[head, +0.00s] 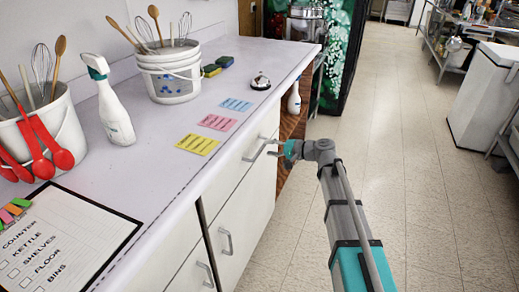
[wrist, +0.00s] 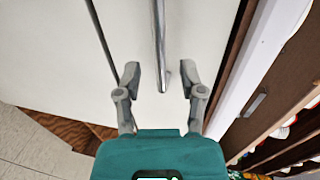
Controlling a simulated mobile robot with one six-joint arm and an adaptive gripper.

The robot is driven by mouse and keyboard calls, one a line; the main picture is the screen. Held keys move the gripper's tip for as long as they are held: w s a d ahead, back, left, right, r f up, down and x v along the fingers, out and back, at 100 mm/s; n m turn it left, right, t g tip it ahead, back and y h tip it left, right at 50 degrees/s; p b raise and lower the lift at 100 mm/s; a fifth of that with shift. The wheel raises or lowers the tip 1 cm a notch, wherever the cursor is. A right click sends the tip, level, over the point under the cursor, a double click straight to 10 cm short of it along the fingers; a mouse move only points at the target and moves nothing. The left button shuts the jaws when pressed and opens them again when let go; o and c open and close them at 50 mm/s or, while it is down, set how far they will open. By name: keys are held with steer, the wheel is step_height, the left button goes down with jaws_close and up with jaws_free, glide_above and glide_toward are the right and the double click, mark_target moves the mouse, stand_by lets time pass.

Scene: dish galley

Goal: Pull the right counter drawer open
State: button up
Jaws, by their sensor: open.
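The right counter drawer (head: 238,167) is a white front under the counter's edge, and it looks shut. Its grey bar handle (head: 258,150) sticks out from the front. My gripper (head: 283,150) is at the handle's near-right end, outside the drawer, with its jaws open. In the wrist view the handle (wrist: 159,40) runs down from the top edge. Its lower end lies between the two spread fingertips of my gripper (wrist: 160,76), with a gap on each side. The white drawer front (wrist: 131,35) is behind it.
Below the drawer is a white cupboard door with a handle (head: 226,241). The counter (head: 165,185) holds a spray bottle (head: 108,105), utensil buckets, sticky notes (head: 197,144) and a bell (head: 260,82). The tiled floor (head: 400,150) on the right is clear.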

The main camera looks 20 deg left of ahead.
mark_target(262, 146)
steer(key=shift+x, duration=1.75)
jaws_close()
